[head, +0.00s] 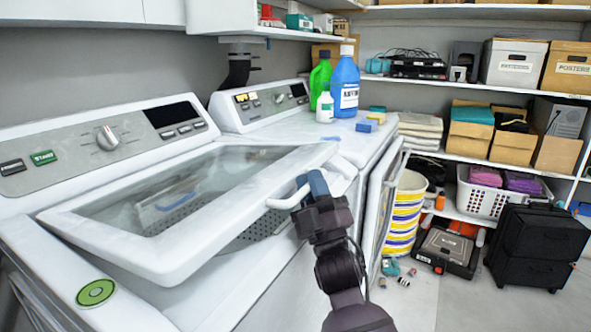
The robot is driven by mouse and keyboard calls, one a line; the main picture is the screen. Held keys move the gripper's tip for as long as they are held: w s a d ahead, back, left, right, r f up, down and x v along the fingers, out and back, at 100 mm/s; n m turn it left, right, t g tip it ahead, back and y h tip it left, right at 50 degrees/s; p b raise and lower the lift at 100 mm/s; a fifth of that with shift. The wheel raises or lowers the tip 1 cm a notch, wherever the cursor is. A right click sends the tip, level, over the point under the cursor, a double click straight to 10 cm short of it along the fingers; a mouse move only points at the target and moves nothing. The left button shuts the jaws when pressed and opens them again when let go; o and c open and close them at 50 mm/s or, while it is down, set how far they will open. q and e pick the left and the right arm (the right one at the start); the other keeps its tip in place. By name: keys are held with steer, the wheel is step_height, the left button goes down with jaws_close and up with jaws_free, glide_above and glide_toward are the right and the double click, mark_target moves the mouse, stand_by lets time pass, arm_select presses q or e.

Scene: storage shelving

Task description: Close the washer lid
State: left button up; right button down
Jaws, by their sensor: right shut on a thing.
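The washer (37,242) is a white top-loader at the left, with a control panel at its back. Its lid (167,256) is a white frame with a glass window. The lid is tilted partly open over the tub, its right side raised and a gap showing beneath it. A white handle (281,203) stands at the lid's right front corner. My right gripper (313,187) is at this handle and shut on it. The fingertips partly hide the handle's end. Through the glass a blue item shows, not clearly. My left gripper is not in view.
A second white machine (283,128) stands just right, with blue and green bottles (345,85) on top. Its front door (380,205) hangs open near my right arm. A striped bin (405,215), a toolbox (447,250) and small items lie beyond. Open floor shows at lower right.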

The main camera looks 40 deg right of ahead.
steer(key=shift+s+f, duration=0.1)
steer(key=shift+f, duration=0.65)
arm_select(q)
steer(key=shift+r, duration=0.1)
arm_select(e)
steer(key=c, duration=1.1)
jaws_free()
